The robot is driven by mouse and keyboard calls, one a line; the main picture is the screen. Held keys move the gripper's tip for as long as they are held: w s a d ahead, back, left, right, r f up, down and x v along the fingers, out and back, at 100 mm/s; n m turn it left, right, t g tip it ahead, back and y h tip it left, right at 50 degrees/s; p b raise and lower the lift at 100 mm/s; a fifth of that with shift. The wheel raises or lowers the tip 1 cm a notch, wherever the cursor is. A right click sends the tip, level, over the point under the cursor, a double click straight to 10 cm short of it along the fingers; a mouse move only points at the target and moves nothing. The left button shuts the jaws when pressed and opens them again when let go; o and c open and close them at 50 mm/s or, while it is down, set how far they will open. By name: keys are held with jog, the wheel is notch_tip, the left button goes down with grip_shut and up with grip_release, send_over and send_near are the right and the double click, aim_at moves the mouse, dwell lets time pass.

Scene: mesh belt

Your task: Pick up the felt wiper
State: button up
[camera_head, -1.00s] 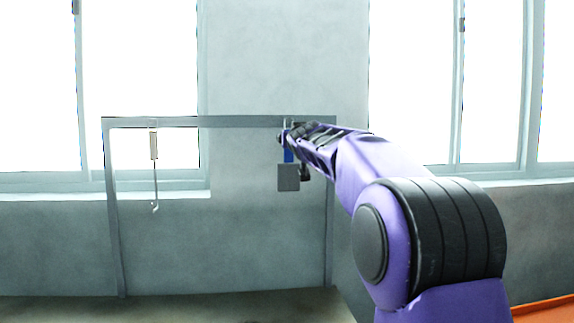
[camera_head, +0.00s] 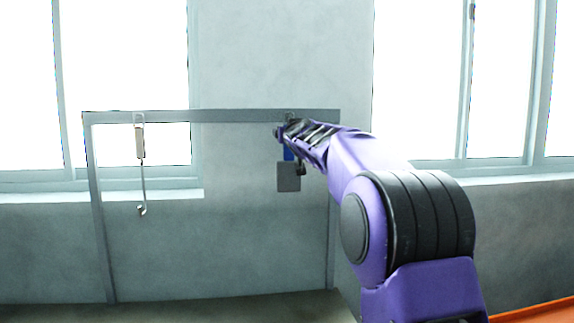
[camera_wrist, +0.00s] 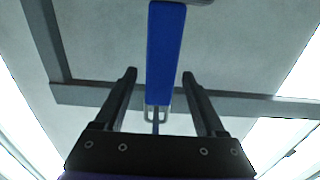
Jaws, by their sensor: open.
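The felt wiper hangs upright from the grey frame's top bar, with a blue handle (camera_head: 288,154) and a grey pad (camera_head: 288,177) below it. In the wrist view the blue handle (camera_wrist: 166,55) runs between the two fingers, with a metal hanging loop at its bar end. A corner of the pad shows at the top edge. My gripper (camera_wrist: 159,76) is open, with a gap on each side of the handle. In the head view my gripper (camera_head: 283,131) is at the handle's upper part and hides some of it. I cannot tell exactly how deep the handle sits between the fingers.
The grey frame (camera_head: 215,116) stands before a concrete wall with bright windows. A second tool (camera_head: 140,142) with a pale handle and a thin hooked rod hangs at its left. The space between the two hanging tools is clear. An orange surface (camera_head: 538,312) shows at bottom right.

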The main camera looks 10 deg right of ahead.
jog(key=shift+s, duration=0.2)
jog(key=shift+c, duration=0.7)
grip_shut()
jog(key=shift+r, duration=0.1)
